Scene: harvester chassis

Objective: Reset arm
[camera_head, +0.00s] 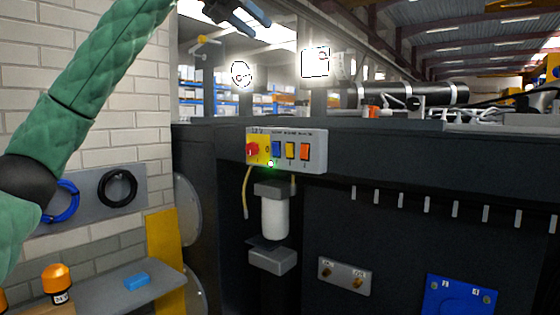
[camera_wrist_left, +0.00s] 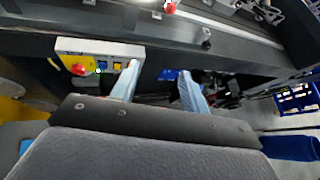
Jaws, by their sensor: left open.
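My left arm, in green padding, comes in from the left in the head view and reaches up past the top edge. My left gripper (camera_head: 238,14) is at the top of the head view, above the dark chassis (camera_head: 400,150). In the left wrist view its two fingers (camera_wrist_left: 158,88) are apart with nothing between them. A control panel (camera_head: 287,149) with a red knob on yellow and blue, yellow and orange switches is on the chassis front. The panel also shows in the left wrist view (camera_wrist_left: 100,60), beyond the fingers. A small green light glows on it. My right gripper is not in view.
A grey shelf (camera_head: 115,288) at lower left holds an orange-topped canister (camera_head: 57,284) and a blue block (camera_head: 136,281). Black and blue cable coils hang on the brick wall. A white filter (camera_head: 274,218) sits below the panel. Pipes and cables lie on the chassis top.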

